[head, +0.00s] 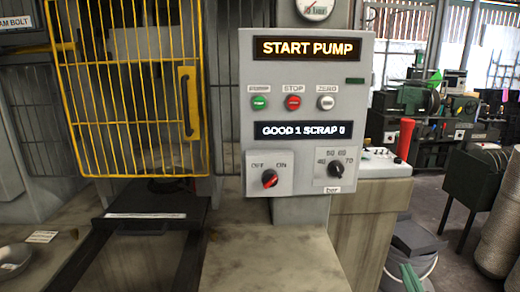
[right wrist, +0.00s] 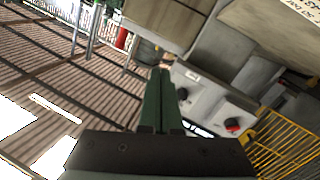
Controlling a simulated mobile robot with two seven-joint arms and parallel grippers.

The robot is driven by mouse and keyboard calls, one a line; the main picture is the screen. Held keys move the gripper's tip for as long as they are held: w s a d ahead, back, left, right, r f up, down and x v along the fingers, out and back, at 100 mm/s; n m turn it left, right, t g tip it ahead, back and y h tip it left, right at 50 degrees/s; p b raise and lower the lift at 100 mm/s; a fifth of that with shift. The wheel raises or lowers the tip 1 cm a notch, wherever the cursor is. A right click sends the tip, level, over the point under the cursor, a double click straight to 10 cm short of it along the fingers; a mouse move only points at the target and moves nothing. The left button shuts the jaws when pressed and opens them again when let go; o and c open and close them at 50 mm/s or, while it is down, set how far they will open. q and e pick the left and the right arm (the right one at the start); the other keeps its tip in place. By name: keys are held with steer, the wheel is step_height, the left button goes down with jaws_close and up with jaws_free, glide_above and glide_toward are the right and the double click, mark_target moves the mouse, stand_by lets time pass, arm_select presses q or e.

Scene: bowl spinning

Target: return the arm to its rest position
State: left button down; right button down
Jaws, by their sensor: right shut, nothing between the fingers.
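My right gripper (right wrist: 160,76) is shut and empty in the right wrist view, its two green fingers side by side. In the head view a small green part of it (head: 410,278) shows at the bottom edge, right of the grey control panel (head: 300,220) and apart from it. The panel's upper display reads START PUMP, and its lower one reads GOOD 1 SCRAP 0. The panel also shows tilted beyond the fingers in the right wrist view (right wrist: 210,108), with a red knob (right wrist: 232,124). My left gripper is not in view.
A yellow barred guard (head: 128,95) stands left of the panel. A worktop (head: 270,262) lies below the panel. Floor (head: 455,262) shows open at right, before stacked cylinders (head: 498,225).

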steer(key=s+a+f+g+y, duration=0.1)
steer(key=s+a+f+g, duration=0.2)
steer(key=s+f+g, duration=0.7)
steer(key=s+a+f+g+y, duration=0.1)
steer(key=s+a+f+g, duration=0.15)
steer(key=s+f, duration=0.35)
steer(key=s+a+f+g+y, duration=0.1)
steer(key=s+a+f+y, duration=0.15)
steer(key=s+f, duration=0.45)
steer(key=w+a+f+t+y, duration=0.1)
steer(key=w+a+f+t, duration=0.1)
steer(key=a+f+t, duration=0.3)
steer(key=shift+a+f+t, duration=0.15)
steer(key=shift+f+t, duration=0.2)
steer(key=shift+f, duration=1.55)
steer(key=shift+y, duration=0.25)
stand_by(1.2)
